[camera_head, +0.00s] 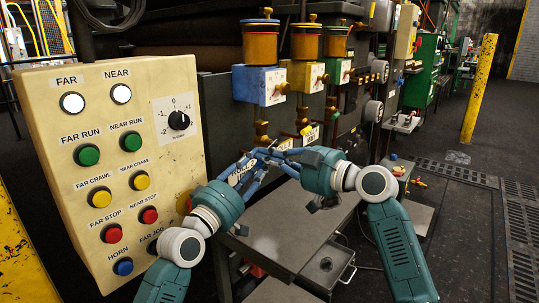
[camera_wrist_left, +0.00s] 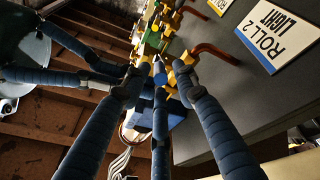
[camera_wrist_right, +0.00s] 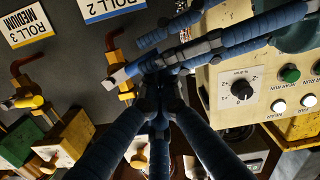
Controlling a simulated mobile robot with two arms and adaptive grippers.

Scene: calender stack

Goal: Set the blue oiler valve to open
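The blue oiler (camera_head: 262,85) is a blue box under an amber oil cup, on the dark machine face. Its brass valve (camera_head: 262,130) is below it, and it shows in the right wrist view (camera_wrist_right: 126,84) with a red bent handle (camera_wrist_right: 112,42) reaching toward the blue-edged ROLL 2 label (camera_wrist_right: 108,10). My left gripper (camera_head: 250,158) has its tips apart beside the brass fittings (camera_wrist_left: 182,68). My right gripper (camera_wrist_right: 160,88) has its fingertips close together near this valve, and I cannot tell whether they touch. The left gripper's fingers cross in front, partly hiding the fittings.
A cream control panel (camera_head: 152,75) stands close at the left. The yellow oiler (camera_head: 303,77) and green oiler (camera_head: 337,71) sit beside the blue one. A grey shelf (camera_head: 285,235) lies below my grippers. A yellow post (camera_head: 478,88) stands at the right, past open floor.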

